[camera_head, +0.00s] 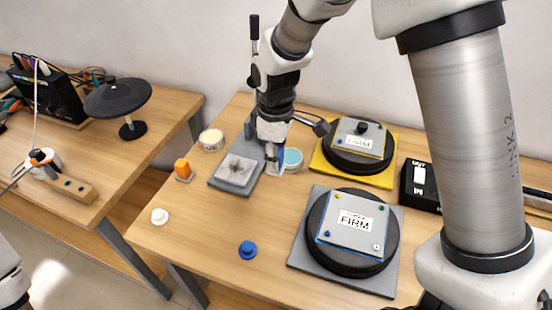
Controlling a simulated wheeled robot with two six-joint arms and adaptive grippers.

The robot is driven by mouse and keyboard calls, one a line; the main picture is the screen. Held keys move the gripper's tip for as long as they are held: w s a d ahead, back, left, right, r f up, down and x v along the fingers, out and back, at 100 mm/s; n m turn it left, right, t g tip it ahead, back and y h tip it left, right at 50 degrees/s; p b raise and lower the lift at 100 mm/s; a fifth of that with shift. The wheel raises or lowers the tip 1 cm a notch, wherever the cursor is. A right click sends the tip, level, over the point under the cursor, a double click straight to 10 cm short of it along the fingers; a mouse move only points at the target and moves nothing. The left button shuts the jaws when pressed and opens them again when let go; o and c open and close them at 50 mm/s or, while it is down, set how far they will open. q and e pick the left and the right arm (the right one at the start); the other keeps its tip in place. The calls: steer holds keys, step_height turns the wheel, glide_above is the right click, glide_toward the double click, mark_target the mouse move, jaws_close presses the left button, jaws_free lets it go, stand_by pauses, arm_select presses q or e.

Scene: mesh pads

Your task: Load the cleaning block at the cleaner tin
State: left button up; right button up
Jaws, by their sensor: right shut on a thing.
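My right gripper (276,165) reaches down from above, just left of a round tin with a light-blue top (292,158). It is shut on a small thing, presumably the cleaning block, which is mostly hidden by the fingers. The gripper overlaps the tin's left edge in this view, so I cannot tell whether the held thing touches it. A second round tin with a cream top (211,140) stands farther left. Which tin is the cleaner tin I cannot read. My left gripper is not in view.
A grey stand with a plate (238,172) is left of the gripper. An orange piece (182,169), white knob (159,216) and blue knob (247,250) lie around it. Two round black pads labelled FIRM sit on a yellow mat (322,172) and a grey mat (302,255). The front-left tabletop is mostly clear.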

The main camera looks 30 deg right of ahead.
steer(key=w+d+r+p, duration=0.3)
steer(key=w+d+p, duration=0.4)
steer(key=w+p, duration=0.25)
steer(key=f+b, duration=0.1)
steer(key=f, duration=0.2)
steer(key=s+d+f+b, duration=0.1)
steer(key=f, duration=0.2)
steer(key=f+b, duration=0.1)
steer(key=f, duration=0.2)
steer(key=shift+s+d+f, duration=0.3)
steer(key=shift+d, duration=0.05)
steer(key=shift+f+b, duration=0.4)
steer(key=shift+f, duration=0.05)
stand_by(1.5)
